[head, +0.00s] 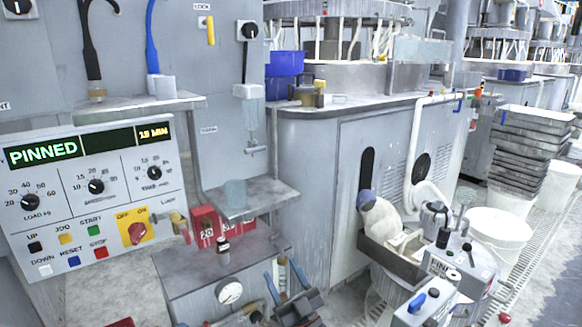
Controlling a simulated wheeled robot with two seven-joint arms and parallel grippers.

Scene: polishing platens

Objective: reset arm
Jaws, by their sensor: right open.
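My right gripper (283,276) comes up from the bottom edge, just left of the middle. It has a dark body and two blue-edged fingers that stand apart. It appears in front of the low grey bench (190,283). I see nothing held between its fingers, though their tips are small in the picture. My left gripper is not in view.
A control panel (95,198) reading PINNED stands at left. Red boxes (205,226), a small brown bottle (223,249) and a gauge (229,291) are near the gripper. At right are stacked trays (528,150) and a white bucket (498,236).

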